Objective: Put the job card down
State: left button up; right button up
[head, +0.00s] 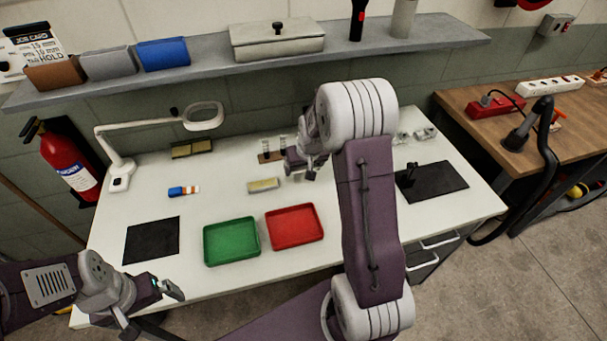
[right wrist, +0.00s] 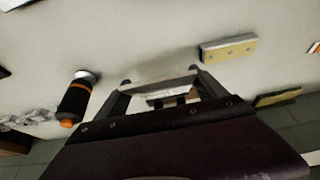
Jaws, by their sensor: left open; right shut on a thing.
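My right gripper (head: 300,165) is over the back middle of the white table, partly hidden by my own arm. In the right wrist view it is shut on a pale, thin, flat thing (right wrist: 158,83) spanning its fingertips. I cannot tell from its edge what this thing is, or whether it touches the table. My left gripper (head: 150,305) is open and empty at the table's front left edge.
Green (head: 231,242) and red (head: 295,226) trays lie at the front middle of the table, with a black mat (head: 152,241) to their left. A yellow block (head: 263,185) lies behind them. A lamp (head: 120,175) stands at left.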

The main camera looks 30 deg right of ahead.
notch_tip(320, 180, down, 3)
jog(key=shift+w+f, duration=0.1)
jog(key=shift+f, duration=0.1)
jog(key=o, duration=1.4)
jog(key=shift+f, duration=0.15)
